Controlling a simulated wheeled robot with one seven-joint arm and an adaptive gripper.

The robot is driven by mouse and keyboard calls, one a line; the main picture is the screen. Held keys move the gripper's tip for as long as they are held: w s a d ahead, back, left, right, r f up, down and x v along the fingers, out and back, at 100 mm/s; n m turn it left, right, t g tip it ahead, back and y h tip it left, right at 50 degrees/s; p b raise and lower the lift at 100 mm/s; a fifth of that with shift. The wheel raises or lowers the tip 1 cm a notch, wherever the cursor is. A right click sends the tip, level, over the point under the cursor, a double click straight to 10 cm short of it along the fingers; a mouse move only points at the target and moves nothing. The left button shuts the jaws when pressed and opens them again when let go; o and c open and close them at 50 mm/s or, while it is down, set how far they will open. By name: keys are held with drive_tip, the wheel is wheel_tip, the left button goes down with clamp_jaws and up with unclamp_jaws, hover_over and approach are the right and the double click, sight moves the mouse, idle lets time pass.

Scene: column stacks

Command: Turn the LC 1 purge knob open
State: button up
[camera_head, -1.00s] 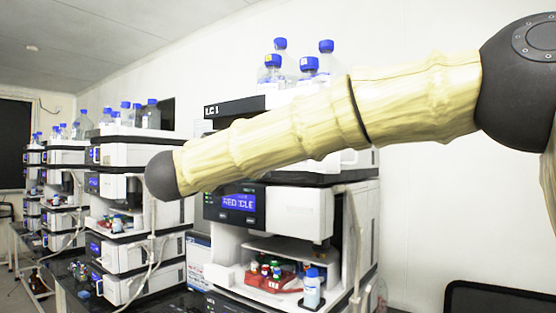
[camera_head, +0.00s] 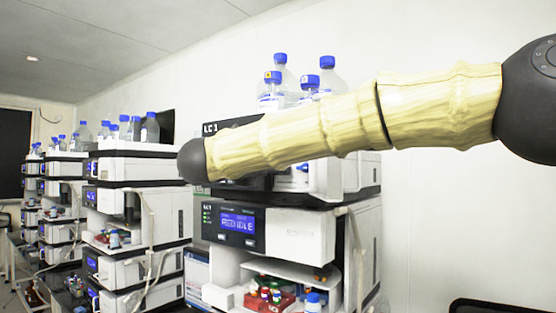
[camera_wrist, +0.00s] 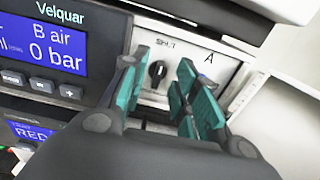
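The LC 1 stack (camera_head: 290,235) stands in the middle of the head view, with my arm crossing in front of its upper part. The purge knob (camera_wrist: 157,73) is a small black knob on a pale panel marked "SHUT" in the wrist view. My gripper (camera_wrist: 160,85) is open, with its teal-padded fingers on either side of the knob. I see a gap between the knob and each finger, and cannot tell how far the fingertips are from the panel. The gripper and knob are hidden in the head view.
A blue display (camera_wrist: 45,45) reading "B air, 0 bar" is left of the knob. Blue-capped bottles (camera_head: 290,80) stand on top of the stack. A red vial tray (camera_head: 268,302) sits in the lower bay. More stacks (camera_head: 140,205) stand to the left.

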drive_tip(key=shift+w+d, duration=0.45)
drive_tip(key=shift+w, duration=0.1)
clamp_jaws()
